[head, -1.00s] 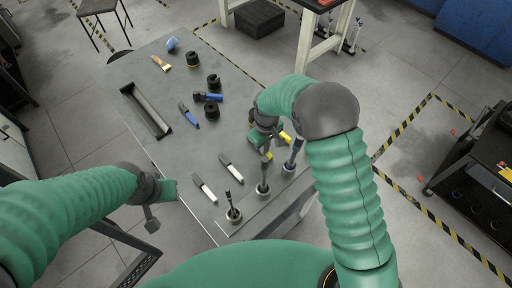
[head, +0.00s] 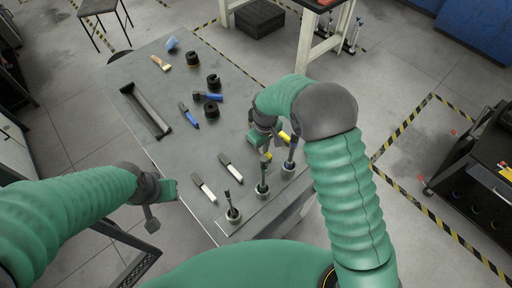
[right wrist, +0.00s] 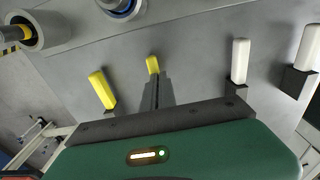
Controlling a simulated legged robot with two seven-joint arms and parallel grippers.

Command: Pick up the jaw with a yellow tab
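Two jaws with yellow tabs lie on the grey table around my right gripper (head: 268,140), which is low over the table's right side. One yellow tab (head: 284,136) shows to its right and the other yellow tab (head: 266,156) just below it. In the right wrist view, one yellow-tab jaw (right wrist: 101,90) is left of centre, and the other yellow tab (right wrist: 152,65) is near the middle, beyond a dark strip.
Two white-tab jaws (head: 204,188) (head: 231,168) lie nearby. Holders with upright rods (head: 233,213) (head: 262,188) (head: 288,168) stand along the near edge. Blue-tab jaws (head: 188,115), black cylinders (head: 213,82), a brush (head: 160,63) and a dark tray (head: 125,90) lie farther back. The table's middle left is clear.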

